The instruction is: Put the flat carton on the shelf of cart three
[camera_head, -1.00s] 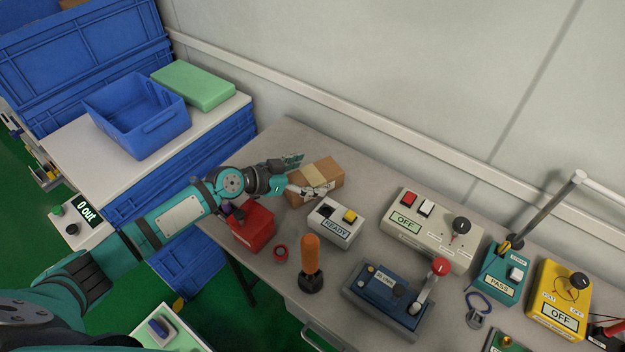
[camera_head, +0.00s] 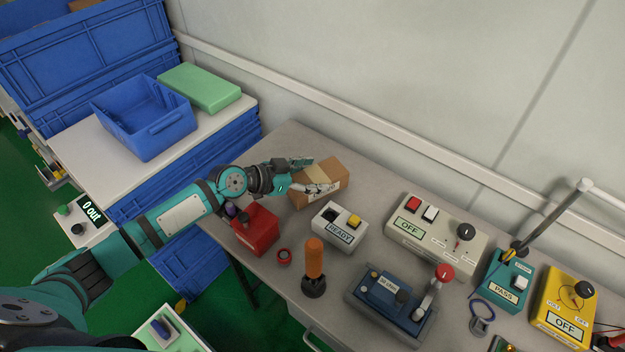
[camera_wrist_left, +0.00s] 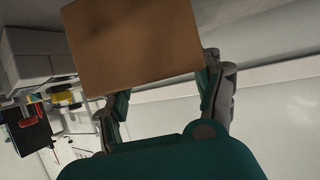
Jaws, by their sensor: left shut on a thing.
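The brown cardboard carton (camera_head: 330,190) is at the back left of the grey table, close to the wall. My left gripper (camera_head: 312,182) reaches it from the left and is shut on it. In the left wrist view the carton (camera_wrist_left: 130,45) fills the space between the two fingers and hides much behind it. I cannot tell whether its underside touches the table. I cannot make out cart three or its shelf in these frames. My right gripper is not in view.
A red box (camera_head: 256,232) stands under my left forearm. A READY box (camera_head: 339,236), an orange-handled tool (camera_head: 314,262) and several testers, including a blue one (camera_head: 385,300), crowd the table (camera_head: 283,140). A blue bin (camera_head: 150,125) and green box (camera_head: 200,86) stand left.

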